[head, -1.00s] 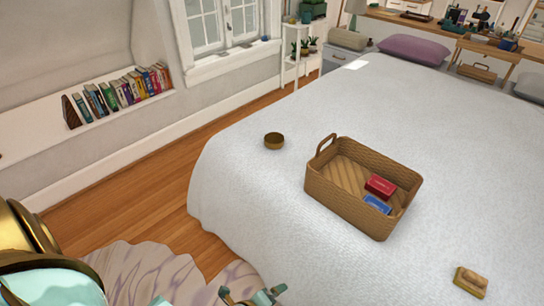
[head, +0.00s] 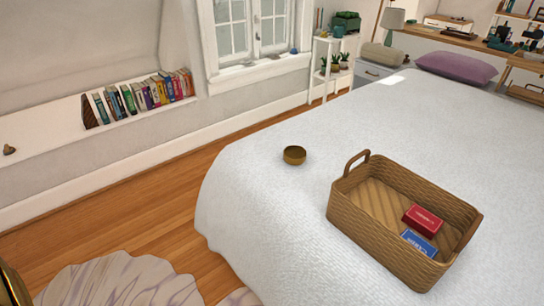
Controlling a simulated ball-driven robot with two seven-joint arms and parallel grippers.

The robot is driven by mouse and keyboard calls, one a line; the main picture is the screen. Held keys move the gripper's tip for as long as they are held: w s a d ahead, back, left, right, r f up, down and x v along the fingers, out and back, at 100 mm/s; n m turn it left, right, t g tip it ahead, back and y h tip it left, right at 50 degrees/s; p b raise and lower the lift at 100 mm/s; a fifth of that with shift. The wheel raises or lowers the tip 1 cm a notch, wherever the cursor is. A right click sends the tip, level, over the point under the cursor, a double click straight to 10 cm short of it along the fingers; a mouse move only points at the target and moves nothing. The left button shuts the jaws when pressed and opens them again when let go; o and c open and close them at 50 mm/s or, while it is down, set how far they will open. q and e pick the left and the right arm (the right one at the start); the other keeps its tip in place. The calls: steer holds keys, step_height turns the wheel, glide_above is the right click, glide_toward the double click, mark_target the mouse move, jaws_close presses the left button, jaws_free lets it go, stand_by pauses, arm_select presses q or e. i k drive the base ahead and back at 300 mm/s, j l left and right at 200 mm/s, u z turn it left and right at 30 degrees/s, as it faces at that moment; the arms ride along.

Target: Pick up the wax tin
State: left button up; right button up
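The wax tin appears to be the small round brass-brown tin (head: 294,155) on the white bedspread, near the bed's left edge. It stands flat, apart from the wicker basket to its right. No gripper is near it or touching it. Neither of my grippers shows in the head view; only a gold part of my own body shows at the lower left edge.
The wicker basket (head: 385,258) with a raised handle holds a red box (head: 422,220) and a blue box (head: 419,243). The white bed (head: 255,210) is clear around the tin. Books (head: 145,93) line the ledge; wooden floor (head: 150,205) and a pale rug (head: 120,280) lie left.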

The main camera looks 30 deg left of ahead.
mark_target(294, 155)
steer(key=i+u, duration=0.25)
steer(key=u, duration=0.15)
steer(key=i+u, duration=0.25)
steer(key=u, duration=0.15)
steer(key=i+j+z, duration=0.15)
steer(key=z, duration=0.25)
steer(key=i+j+z, duration=0.1)
steer(key=z, duration=0.3)
steer(key=i+j+z, duration=0.1)
steer(key=j+z, duration=0.15)
steer(key=z, duration=0.15)
